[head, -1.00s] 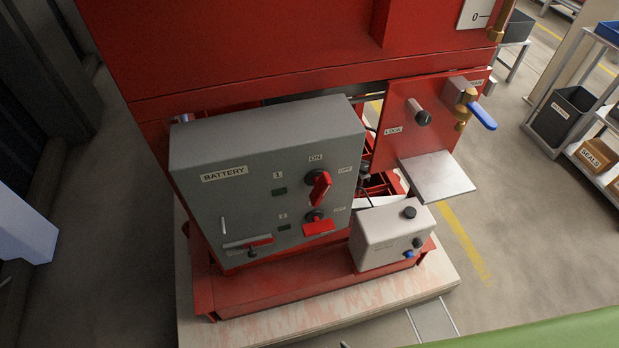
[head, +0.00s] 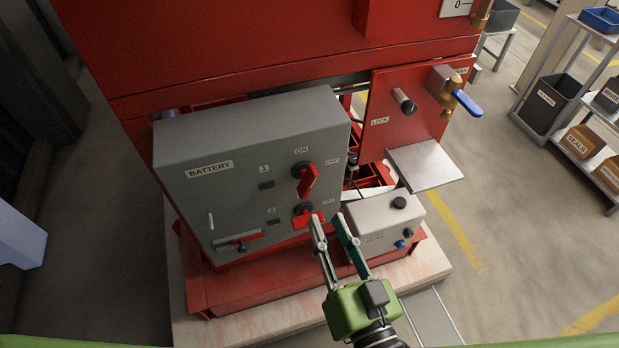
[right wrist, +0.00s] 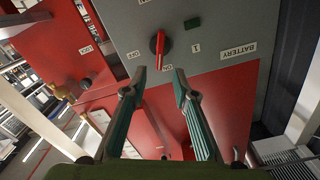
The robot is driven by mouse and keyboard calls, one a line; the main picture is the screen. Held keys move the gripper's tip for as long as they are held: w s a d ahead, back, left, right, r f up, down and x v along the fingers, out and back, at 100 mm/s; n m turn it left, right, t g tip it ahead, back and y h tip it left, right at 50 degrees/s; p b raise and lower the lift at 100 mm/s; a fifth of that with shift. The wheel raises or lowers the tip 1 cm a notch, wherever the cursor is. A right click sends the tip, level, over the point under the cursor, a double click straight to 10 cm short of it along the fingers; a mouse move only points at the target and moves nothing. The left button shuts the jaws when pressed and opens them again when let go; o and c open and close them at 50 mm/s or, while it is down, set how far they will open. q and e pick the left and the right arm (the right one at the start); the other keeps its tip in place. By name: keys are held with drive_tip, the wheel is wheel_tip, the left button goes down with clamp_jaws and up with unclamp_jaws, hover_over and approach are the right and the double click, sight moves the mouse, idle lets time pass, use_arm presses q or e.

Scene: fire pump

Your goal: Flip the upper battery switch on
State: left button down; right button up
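The grey battery box (head: 235,190) stands on the red pump frame. Its upper switch (head: 307,180) has a red handle standing roughly upright, along the line to the ON label above it; OFF is to its right. The lower switch's red handle (head: 308,221) lies about level. My right gripper (head: 328,217) is open and empty, its tips low at the box's right side, near the lower switch. In the right wrist view, turned over, the upper switch (right wrist: 158,44) lies beyond the two parted fingertips (right wrist: 160,73), apart from them. My left gripper is not in view.
A small light-grey box (head: 385,222) with knobs stands right of the battery box. A metal shelf (head: 425,166) and a red panel with a blue-handled valve (head: 467,103) are above it. A rack with bins (head: 550,103) stands at the far right.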

sight(311, 186)
drive_tip(key=p+x, duration=0.2)
drive_tip(key=x, duration=0.9)
drive_tip(key=shift+w+f, duration=0.1)
clamp_jaws()
